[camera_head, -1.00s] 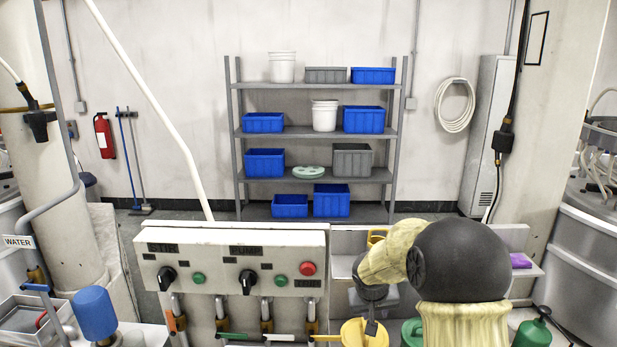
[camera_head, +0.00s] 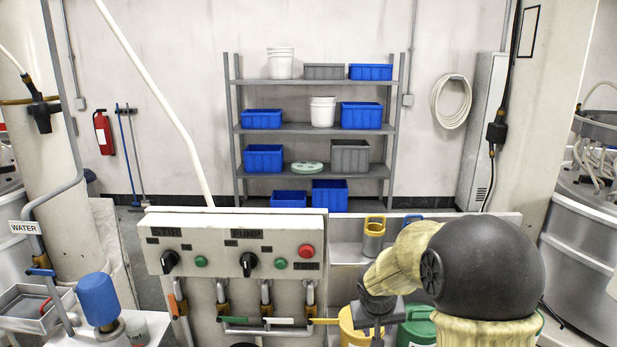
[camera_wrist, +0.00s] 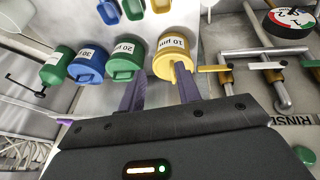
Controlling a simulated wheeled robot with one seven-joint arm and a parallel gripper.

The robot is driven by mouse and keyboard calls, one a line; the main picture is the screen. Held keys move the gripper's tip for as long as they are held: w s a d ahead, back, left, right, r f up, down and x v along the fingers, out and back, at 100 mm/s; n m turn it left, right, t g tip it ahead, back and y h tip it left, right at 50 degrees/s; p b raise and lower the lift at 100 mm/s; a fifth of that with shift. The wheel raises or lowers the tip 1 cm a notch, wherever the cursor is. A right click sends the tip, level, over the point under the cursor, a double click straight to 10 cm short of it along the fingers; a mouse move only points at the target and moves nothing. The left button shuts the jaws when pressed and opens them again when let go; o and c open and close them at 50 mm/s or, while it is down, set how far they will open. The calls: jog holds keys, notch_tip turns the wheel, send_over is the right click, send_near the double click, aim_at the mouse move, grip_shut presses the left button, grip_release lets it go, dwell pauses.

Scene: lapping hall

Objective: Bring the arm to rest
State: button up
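My gripper (camera_wrist: 160,78) shows two purple fingers, spread apart with nothing between them in the wrist view. Beyond the fingertips stands a yellow can (camera_wrist: 170,57) labelled 10 µm; the right finger overlaps its handle in the picture, and I cannot tell if they touch. My bent arm, with a black joint cover and cream links, fills the lower right of the head view. There, my gripper (camera_head: 372,328) hangs in front of the yellow can (camera_head: 350,328) and beside a green can (camera_head: 416,326). Its fingertips are not clear in that view.
A control panel (camera_head: 235,250) with knobs and buttons stands left of my arm, with colour-handled valves (camera_head: 265,320) below. Shelving (camera_head: 315,130) stands at the back wall.

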jog(key=s+f+y+b, duration=0.1)
jog(key=s+f+b, duration=0.2)
jog(key=s, duration=0.7)
jog(key=s+f+g+b, duration=0.1)
jog(key=s+f+b, duration=0.3)
jog(key=s, duration=0.6)
jog(key=shift+a+f+y, duration=0.3)
jog(key=shift+f+y, duration=0.05)
jog(key=shift+y, duration=0.05)
